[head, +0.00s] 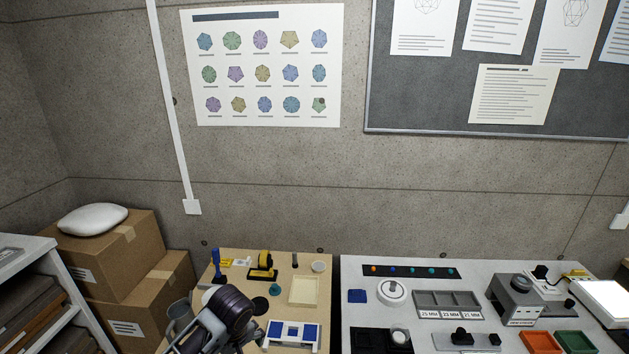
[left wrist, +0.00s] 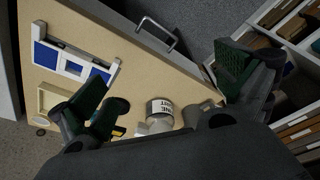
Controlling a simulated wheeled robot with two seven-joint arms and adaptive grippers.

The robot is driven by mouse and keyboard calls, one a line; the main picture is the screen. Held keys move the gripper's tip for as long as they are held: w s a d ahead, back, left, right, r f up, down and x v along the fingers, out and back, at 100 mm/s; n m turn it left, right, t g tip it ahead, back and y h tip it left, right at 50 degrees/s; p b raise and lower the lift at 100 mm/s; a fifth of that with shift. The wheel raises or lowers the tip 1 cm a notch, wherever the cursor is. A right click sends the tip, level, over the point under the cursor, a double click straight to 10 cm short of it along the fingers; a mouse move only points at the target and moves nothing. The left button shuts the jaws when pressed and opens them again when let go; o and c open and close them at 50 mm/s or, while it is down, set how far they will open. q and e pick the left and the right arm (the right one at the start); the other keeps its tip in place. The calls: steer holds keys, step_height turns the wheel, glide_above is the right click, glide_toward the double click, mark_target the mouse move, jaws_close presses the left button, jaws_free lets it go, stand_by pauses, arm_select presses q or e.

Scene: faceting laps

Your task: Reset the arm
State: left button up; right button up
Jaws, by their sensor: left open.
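My left arm (head: 222,318) comes in at the bottom of the head view, over the front left of the wooden bench (head: 285,262). Its fingers cannot be made out there. In the left wrist view my left gripper (left wrist: 165,82) has its two dark green fingers spread wide apart with nothing between them. A white labelled container (left wrist: 158,113) is on the bench below the fingers, apart from them. My right arm and gripper are not in view.
A blue-and-white holder (head: 291,335) and a cream tray (head: 304,289) lie on the wooden bench. A grey bench (head: 350,263) with several tools stands to the right. Cardboard boxes (head: 112,250) and a shelf (head: 38,290) are at left. A drawer handle (left wrist: 157,33) shows on the bench front.

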arm_select(q)
steer(key=s+d+f+m+t+h, duration=0.1)
steer(key=s+d+m+h, duration=0.15)
steer(key=s+m, duration=0.3)
steer(key=shift+s+a+m+t, duration=0.6)
steer(key=shift+s+a+m, duration=2)
steer(key=shift+s, duration=2.55)
step_height(320, 180, down, 34)
steer(key=s+f+g+b, duration=0.1)
steer(key=s+b, duration=0.1)
steer(key=s, duration=0.1)
steer(key=s+a+f+m+g+b, duration=0.1)
steer(key=s+a+f, duration=0.2)
steer(key=s+f, duration=1.7)
steer(key=shift+s+a+f+g+y, duration=0.2)
steer(key=shift+s+f+g+y, duration=0.2)
steer(key=shift+s, duration=0.55)
